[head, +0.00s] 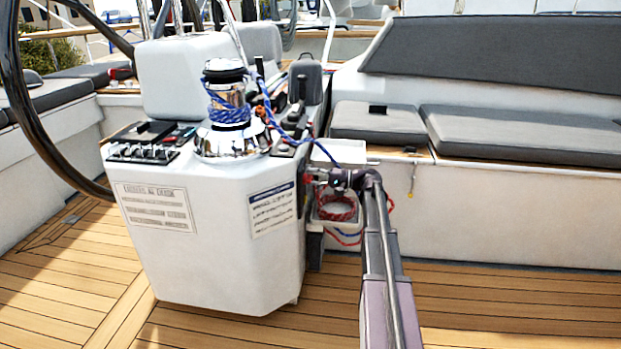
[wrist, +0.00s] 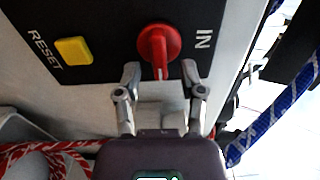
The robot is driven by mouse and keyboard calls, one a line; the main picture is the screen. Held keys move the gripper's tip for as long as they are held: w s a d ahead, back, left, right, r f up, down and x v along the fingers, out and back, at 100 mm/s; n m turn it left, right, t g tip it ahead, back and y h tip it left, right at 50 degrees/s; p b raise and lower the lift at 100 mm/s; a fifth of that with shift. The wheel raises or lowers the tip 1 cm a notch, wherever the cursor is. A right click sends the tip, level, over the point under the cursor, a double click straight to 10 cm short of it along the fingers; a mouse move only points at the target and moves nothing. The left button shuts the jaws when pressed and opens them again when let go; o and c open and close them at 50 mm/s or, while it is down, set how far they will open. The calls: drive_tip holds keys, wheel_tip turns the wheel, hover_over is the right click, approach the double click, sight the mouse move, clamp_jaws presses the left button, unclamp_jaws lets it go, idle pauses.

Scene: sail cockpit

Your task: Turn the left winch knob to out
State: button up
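The red winch knob (wrist: 158,44) sits on a black panel (wrist: 110,62) in the wrist view. Its raised grip points down in the picture, towards my gripper. The word IN is printed to its right, turned sideways; no OUT label shows. My gripper (wrist: 160,76) is open, with one finger on each side below the knob. The tip of the knob's grip reaches to the gap between the fingertips; I cannot tell whether they touch it. In the head view my gripper (head: 312,178) is at the right side of the white console (head: 215,255), and the knob is hidden.
A yellow button (wrist: 74,51) marked RESET is left of the knob. A blue rope (wrist: 275,112) hangs at the right, and a red-and-white rope (wrist: 60,148) lies lower left. A chrome winch (head: 228,140) tops the console. Grey-cushioned seats (head: 520,135) stand behind my arm.

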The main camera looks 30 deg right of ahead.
drive_tip(key=v, duration=1.1)
drive_tip(key=shift+s+d, duration=0.2)
drive_tip(key=s+a+f+n+g+h+p, duration=0.1)
drive_tip(key=s+a+f+g+h+p, duration=0.15)
drive_tip(key=a, duration=0.85)
drive_tip(key=s+a+f+n+g+h+p, duration=0.2)
drive_tip(key=a+f+g, duration=0.2)
drive_tip(key=a, duration=0.8)
drive_tip(key=s+a+f+n+g+h+p, duration=0.2)
drive_tip(key=s+a+n+g+h+p, duration=0.25)
drive_tip(key=s+a+h, duration=0.85)
drive_tip(key=s+d+r+t+y+p, duration=0.1)
drive_tip(key=s+r+y+p, duration=0.1)
drive_tip(key=r+p, duration=3.6)
drive_tip(key=shift+s+d+p, duration=0.2)
drive_tip(key=shift+s+p, duration=0.25)
drive_tip(key=shift+s, duration=0.3)
drive_tip(key=shift+f+m+y, duration=0.1)
drive_tip(key=shift+m+y, duration=0.15)
